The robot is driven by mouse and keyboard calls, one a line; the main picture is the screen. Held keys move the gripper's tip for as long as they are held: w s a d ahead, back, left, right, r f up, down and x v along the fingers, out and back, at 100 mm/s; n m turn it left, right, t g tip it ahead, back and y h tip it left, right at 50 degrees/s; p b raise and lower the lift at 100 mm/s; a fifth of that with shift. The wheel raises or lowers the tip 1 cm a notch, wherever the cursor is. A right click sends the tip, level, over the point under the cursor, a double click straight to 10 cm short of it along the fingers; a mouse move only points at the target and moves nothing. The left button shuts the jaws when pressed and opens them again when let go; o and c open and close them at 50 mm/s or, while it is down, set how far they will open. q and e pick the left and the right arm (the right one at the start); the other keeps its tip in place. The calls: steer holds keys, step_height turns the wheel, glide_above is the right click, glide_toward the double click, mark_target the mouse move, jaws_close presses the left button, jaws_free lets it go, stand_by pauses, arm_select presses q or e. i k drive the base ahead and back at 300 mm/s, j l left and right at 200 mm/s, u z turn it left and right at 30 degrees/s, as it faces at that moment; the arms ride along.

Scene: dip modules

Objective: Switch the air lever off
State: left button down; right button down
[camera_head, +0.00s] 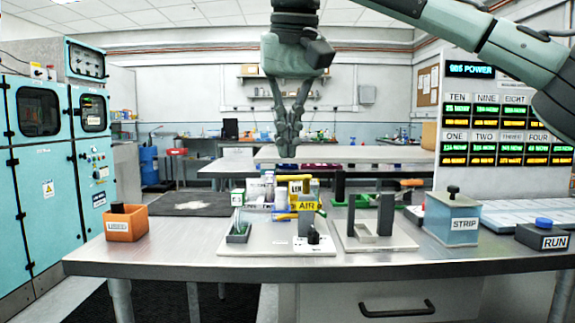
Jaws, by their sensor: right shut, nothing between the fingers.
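The yellow AIR label (307,205) is on a grey post (306,228) that stands on a white base plate (262,245) near the table's front. A thin orange-yellow bar (284,216) juts left from beside the label, seemingly the air lever; its exact setting is hard to tell. A small black knob (314,237) sits on the plate by the post. My right gripper (287,150) points straight down, shut and empty, well above the tabletop and apart from the AIR post. My left gripper is not in view.
A white plate with dark uprights (386,214) stands just right of the AIR post. The STRIP box (452,218) and RUN button box (543,235) are farther right. An orange bin (127,223) stands left. The table (180,240) between bin and plate is clear.

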mark_target(294, 178)
steer(key=i, duration=0.9)
